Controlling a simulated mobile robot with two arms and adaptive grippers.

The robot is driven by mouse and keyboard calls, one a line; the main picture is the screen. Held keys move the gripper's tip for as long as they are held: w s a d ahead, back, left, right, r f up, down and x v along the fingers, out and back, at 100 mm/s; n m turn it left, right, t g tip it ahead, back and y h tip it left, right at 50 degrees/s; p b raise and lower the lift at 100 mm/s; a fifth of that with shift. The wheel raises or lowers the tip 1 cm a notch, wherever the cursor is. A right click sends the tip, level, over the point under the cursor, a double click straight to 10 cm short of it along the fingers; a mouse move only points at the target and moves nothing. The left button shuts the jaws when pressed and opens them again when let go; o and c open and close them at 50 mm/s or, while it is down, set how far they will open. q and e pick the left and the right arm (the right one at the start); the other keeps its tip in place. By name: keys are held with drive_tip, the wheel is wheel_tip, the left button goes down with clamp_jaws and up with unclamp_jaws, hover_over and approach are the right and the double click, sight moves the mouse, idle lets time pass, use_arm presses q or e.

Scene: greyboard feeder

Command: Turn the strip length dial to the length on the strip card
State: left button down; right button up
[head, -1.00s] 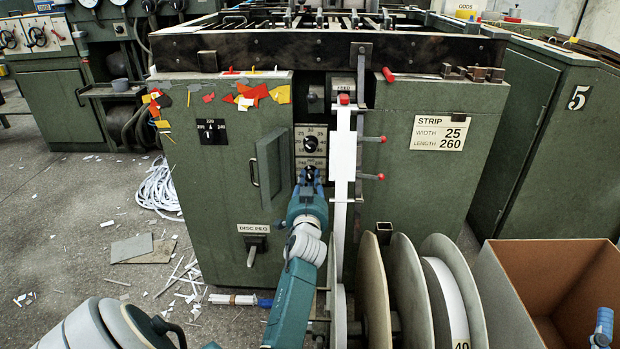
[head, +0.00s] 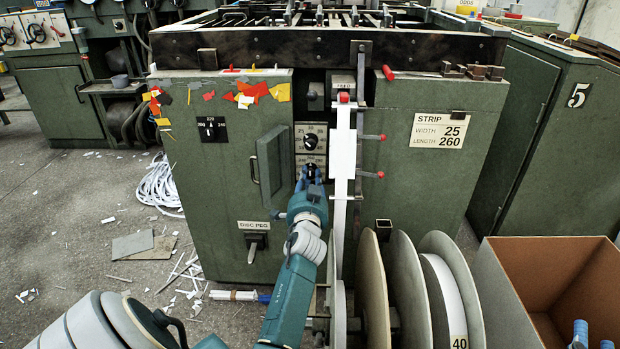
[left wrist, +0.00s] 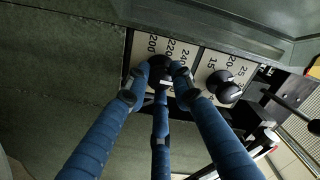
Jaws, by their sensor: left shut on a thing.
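The strip card (head: 438,130) on the green cabinet reads width 25, length 260. The strip length dial (head: 311,170) is the lower black knob on the pale dial plates. It also shows in the left wrist view (left wrist: 157,75), with 200, 220 and 240 beside it; its exact setting cannot be told. My left gripper (head: 309,181) is shut on this knob, its blue fingers around it and partly hiding the plate. Of my right gripper (head: 593,338), only blue fingertips show at the bottom right, over the cardboard box; its opening is unclear.
The width dial (head: 310,141) sits just above the length dial. An open cabinet door (head: 271,168) stands left of the plates. A white strip (head: 342,155) and red-knobbed levers (head: 371,175) are close on the right. Large reels (head: 398,290) and an open box (head: 497,290) stand in front.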

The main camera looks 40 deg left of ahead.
use_arm(q)
drive_tip(key=c, duration=1.5)
unclamp_jaws()
drive_tip(key=shift+v, duration=3.75)
